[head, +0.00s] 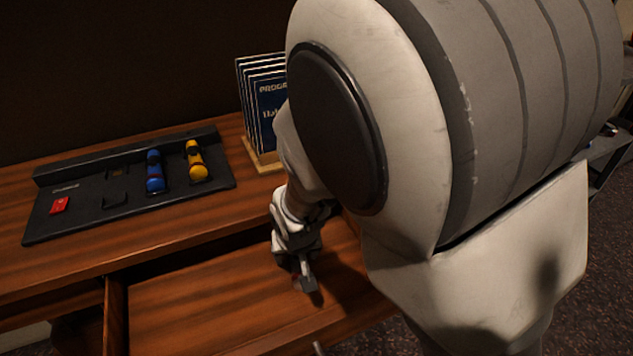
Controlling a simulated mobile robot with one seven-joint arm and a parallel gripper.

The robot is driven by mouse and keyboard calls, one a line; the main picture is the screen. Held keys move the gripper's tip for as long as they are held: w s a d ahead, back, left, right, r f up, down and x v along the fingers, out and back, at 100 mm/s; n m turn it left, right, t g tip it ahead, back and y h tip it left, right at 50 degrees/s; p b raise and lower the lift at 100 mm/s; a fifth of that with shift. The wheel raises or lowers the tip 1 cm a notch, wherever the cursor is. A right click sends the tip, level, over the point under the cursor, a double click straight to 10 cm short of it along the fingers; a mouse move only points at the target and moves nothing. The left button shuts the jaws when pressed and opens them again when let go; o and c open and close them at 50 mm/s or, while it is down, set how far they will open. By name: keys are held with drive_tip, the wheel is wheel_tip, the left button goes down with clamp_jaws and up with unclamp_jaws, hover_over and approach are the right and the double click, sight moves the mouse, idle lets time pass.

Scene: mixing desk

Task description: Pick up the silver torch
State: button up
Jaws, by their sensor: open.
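My gripper (304,284) points down into the open drawer (200,310), low over its wooden bottom near the right side. Its jaws are open. I cannot make out a silver torch clearly; my arm hides much of the drawer's right side. A blue torch (155,172) and a yellow torch (196,162) lie in the black tray on the desk, away from the gripper.
The black tray (75,228) lies on the desk top (150,240) with a red object (59,205) at its left. A rack of dark blue booklets (262,95) stands behind my arm. The drawer's left and middle are bare.

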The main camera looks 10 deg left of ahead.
drive_tip(key=shift+c, duration=0.2)
clamp_jaws()
drive_tip(key=shift+r, duration=0.2)
